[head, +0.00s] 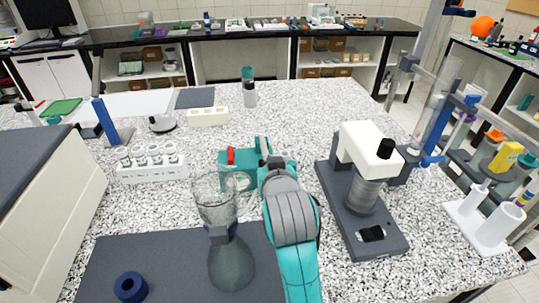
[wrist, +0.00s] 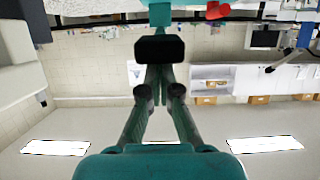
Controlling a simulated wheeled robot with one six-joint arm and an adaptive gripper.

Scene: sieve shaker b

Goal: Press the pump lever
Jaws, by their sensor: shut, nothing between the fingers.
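The pump is a teal body (head: 234,163) on the speckled bench, just left of my arm in the head view. A red lever (head: 231,156) stands at its left end. In the wrist view, which is upside down, the red lever (wrist: 217,10) is at the top edge, right of a teal part of the pump (wrist: 160,14). My gripper (wrist: 160,50) is shut and empty, its dark fingertips close to that teal part. Whether they touch it I cannot tell. My arm mostly hides the gripper in the head view.
A glass flask (head: 230,262) with a funnel stands on a dark mat (head: 110,262) left of my arm. A white-headed microscope-like device (head: 368,150) stands to the right. A white glassware rack (head: 152,172) is at left. The bench behind the pump is partly clear.

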